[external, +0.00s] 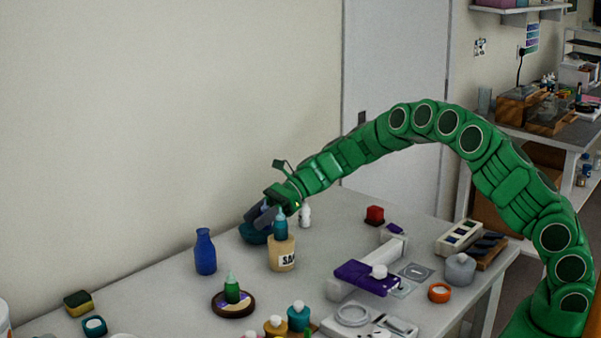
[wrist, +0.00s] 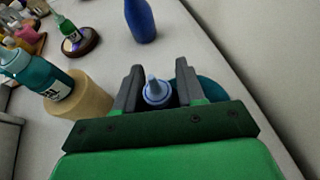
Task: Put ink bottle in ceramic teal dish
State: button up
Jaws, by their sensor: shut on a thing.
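My gripper (external: 260,214) is shut on a small blue bottle with a pointed nozzle (wrist: 157,92), which looks like the ink bottle. In the wrist view it stands between the two dark fingers (wrist: 159,76); in the external view the fingers hide most or all of it. The teal dish (external: 252,237) is at the fingers, partly covered by them. It also shows in the wrist view (wrist: 212,87), behind and right of the right finger. The bottle is at or over the dish's left part; I cannot tell whether it touches it.
A tan container (external: 283,256) stands close beside the gripper, with a teal bottle (external: 280,225) at it. A tall blue bottle (external: 205,252) stands left of the dish. A green bottle (external: 232,289) is on a round dark base. A white bottle (external: 305,216) stands right of the gripper.

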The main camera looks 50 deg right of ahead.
jog(key=shift+f, duration=0.45)
jog(key=o, duration=1)
jog(key=shift+o, duration=0.2)
